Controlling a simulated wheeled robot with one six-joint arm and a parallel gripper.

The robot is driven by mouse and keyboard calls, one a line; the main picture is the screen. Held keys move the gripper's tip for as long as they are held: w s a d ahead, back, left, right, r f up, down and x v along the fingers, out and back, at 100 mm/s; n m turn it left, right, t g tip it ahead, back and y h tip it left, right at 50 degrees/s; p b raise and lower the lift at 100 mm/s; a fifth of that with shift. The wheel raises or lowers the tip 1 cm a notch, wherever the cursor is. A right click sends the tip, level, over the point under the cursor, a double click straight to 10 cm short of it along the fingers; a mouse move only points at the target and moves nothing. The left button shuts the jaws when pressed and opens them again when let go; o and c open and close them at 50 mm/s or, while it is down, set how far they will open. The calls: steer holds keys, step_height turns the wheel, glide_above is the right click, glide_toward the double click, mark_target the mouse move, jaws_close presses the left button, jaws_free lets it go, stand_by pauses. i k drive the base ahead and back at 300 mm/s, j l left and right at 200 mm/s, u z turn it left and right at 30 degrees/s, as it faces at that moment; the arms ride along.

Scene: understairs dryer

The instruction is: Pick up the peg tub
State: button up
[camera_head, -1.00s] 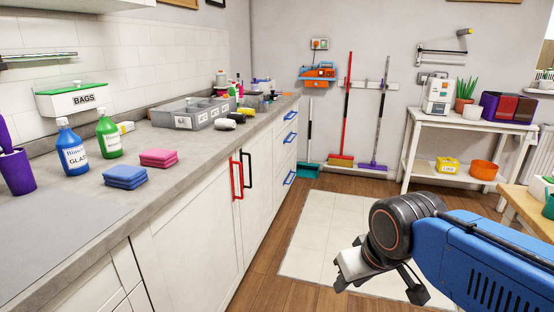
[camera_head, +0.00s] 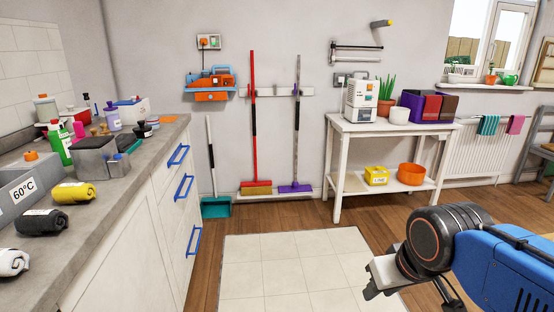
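A small yellow tub (camera_head: 376,175) with a pale label stands on the lower shelf of the white table at the back. It looks like the peg tub, but the label is too small to read. An orange bowl (camera_head: 411,174) stands just right of it. My gripper (camera_head: 408,294) is at the lower right, in front of the table and well short of it. Its dark fingers are spread apart and nothing shows between them. Part of it is hidden by my own wrist.
The white table (camera_head: 390,130) carries a machine, plants and boxes on top. A worktop (camera_head: 110,195) with bottles, bins and rolled cloths runs along the left. Brooms (camera_head: 254,130) hang on the back wall. Pale floor tiles (camera_head: 295,265) are clear in the middle.

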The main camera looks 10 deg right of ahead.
mark_target(397, 115)
steer(key=i+z, duration=0.2)
steer(key=i, duration=0.65)
steer(key=i+j+z, duration=0.2)
steer(key=i, duration=0.6)
steer(key=i+l+z, duration=0.2)
steer(key=i+z, duration=0.2)
steer(key=i, duration=0.2)
steer(key=i+z, duration=0.45)
steer(key=i, duration=0.15)
steer(key=i+j+z, duration=0.25)
steer(key=i+z, duration=0.15)
steer(key=i, duration=0.15)
